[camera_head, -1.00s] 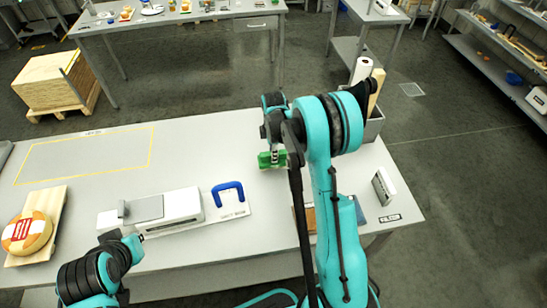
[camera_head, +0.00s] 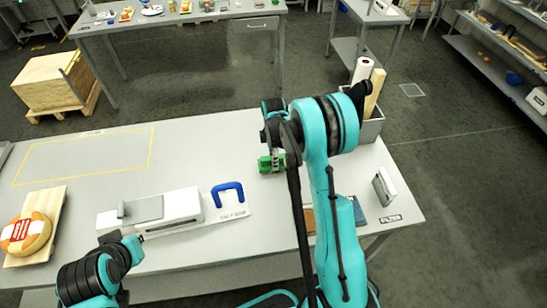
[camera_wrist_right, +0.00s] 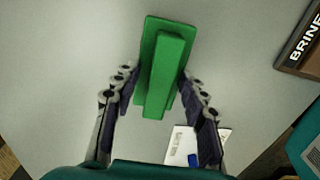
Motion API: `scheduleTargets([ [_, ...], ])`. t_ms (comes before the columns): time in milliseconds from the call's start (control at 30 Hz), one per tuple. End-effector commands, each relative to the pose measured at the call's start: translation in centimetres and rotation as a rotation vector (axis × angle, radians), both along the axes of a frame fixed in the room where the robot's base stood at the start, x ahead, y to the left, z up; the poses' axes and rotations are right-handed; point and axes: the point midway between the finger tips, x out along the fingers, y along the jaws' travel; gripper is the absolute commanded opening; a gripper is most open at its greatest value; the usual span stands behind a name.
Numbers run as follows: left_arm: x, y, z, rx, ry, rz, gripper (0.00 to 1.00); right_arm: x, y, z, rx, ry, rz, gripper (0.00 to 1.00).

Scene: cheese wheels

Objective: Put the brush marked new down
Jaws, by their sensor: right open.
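The green brush (camera_head: 265,164) is at the right part of the grey table (camera_head: 190,165), under my right gripper (camera_head: 278,156). In the right wrist view the brush (camera_wrist_right: 165,70) is a green block with a narrower raised bar. It lies between the spread fingers of the right gripper (camera_wrist_right: 159,76), with a gap on each side. The fingers are open. It looks to be at the tabletop, but contact is hard to tell. No "new" marking is readable on it.
A slicer-like white device (camera_head: 165,212) and a blue handle (camera_head: 228,190) stand left of the brush. A cheese wheel (camera_head: 25,233) sits on a board at far left. A grey bin (camera_head: 372,127) with a roll is behind right. A yellow-outlined area (camera_head: 85,155) is empty.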

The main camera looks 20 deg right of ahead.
Motion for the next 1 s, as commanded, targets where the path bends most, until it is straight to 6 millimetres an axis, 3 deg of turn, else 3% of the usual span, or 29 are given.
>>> scheduleTargets([
  [400,0.0,0.0,1.4,0.000,0.000,0.000,0.00,0.0,0.0,8.6,0.000,0.000,0.000,0.43],
  [733,0.0,0.0,1.7,0.000,0.000,0.000,0.00,-0.2,0.2,12.5,-0.001,-0.007,-0.014,0.43],
  [867,0.0,0.0,1.7,0.000,0.000,0.000,0.00,-1.5,1.2,14.7,-0.006,-0.046,-0.095,0.43],
  [1000,0.0,0.0,1.7,0.000,0.000,0.000,0.00,-4.2,2.9,18.1,-0.002,-0.125,-0.259,0.43],
])
